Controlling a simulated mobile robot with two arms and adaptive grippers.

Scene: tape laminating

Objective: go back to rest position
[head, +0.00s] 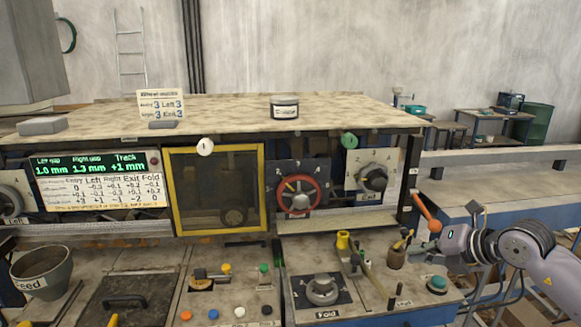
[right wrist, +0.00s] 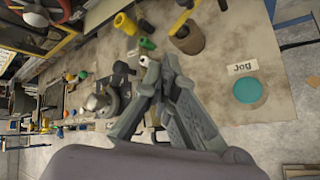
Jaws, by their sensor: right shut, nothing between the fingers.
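My right gripper (head: 424,246) is at the right end of the control bench, with its arm coming in from the right. It is shut and empty, above the bench top near the teal Jog button (head: 437,283). In the right wrist view its fingers (right wrist: 157,70) come together at the tips, with bare bench surface and the Jog button (right wrist: 248,90) beside them. My left gripper is not in the head view.
The machine carries a red handwheel (head: 298,194), a yellow-framed window (head: 216,190) and an orange-red lever (head: 427,212) close to my right gripper. A brown pot (head: 396,259) with tools, a Fold knob (head: 321,290) and a Feed bowl (head: 41,272) stand on the lower bench.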

